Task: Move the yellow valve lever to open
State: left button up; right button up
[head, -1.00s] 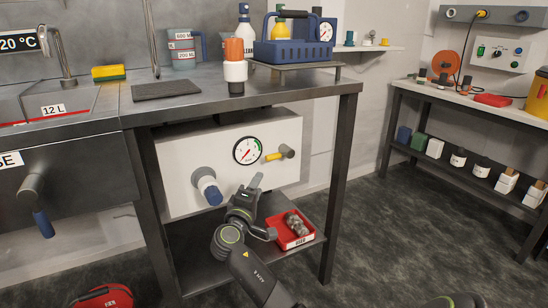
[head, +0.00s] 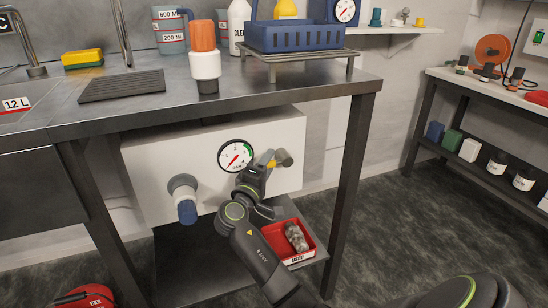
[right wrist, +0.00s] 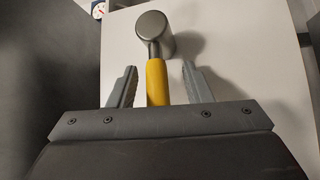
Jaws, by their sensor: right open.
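The yellow valve lever (head: 270,164) sits on the white panel under the bench, joined to a grey round valve body (head: 284,158). In the right wrist view the yellow lever (right wrist: 157,82) points from the valve body (right wrist: 155,33) toward my gripper. My right gripper (right wrist: 160,80) is open, with one finger on each side of the lever and a gap on both sides. In the head view my right gripper (head: 257,172) hides part of the lever. My left gripper is not in view.
A pressure gauge (head: 236,156) is left of the lever, and a blue-handled valve (head: 185,199) is lower left on the panel. A red tray (head: 306,257) stands on the shelf below. The bench top (head: 130,105) overhangs the panel.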

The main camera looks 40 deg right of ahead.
jog(key=shift+a+r, duration=0.1)
grip_shut()
dwell(0.4)
